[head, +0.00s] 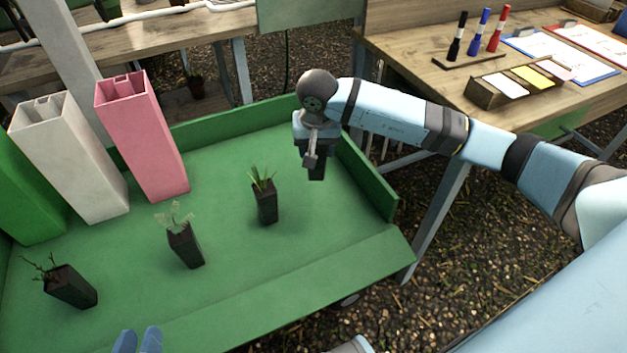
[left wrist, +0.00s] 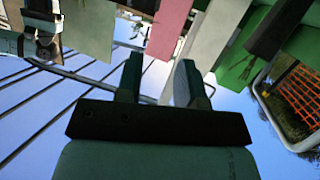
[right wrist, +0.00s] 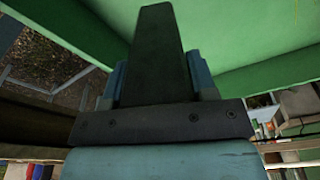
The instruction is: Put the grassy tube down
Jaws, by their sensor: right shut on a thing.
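My right gripper (head: 313,158) points down over the right part of the green tray (head: 235,265). It is shut on a dark tube (head: 317,174), held above the tray. In the right wrist view the dark tube (right wrist: 158,55) runs out between the blue fingers; its plant is hidden. A dark tube with strappy green, grass-like leaves (head: 266,205) stands on the tray left of the right gripper. My left gripper (head: 138,341) is at the bottom edge of the head view; in the left wrist view (left wrist: 162,80) its fingers are apart and empty.
A tube with pale leaves (head: 186,246) and a leaning tube with bare twigs (head: 72,287) are further left. Tall pink (head: 143,140), white (head: 70,160) and green (head: 25,195) bins stand at the back left. The tray's rim (head: 368,175) is close right of the right gripper.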

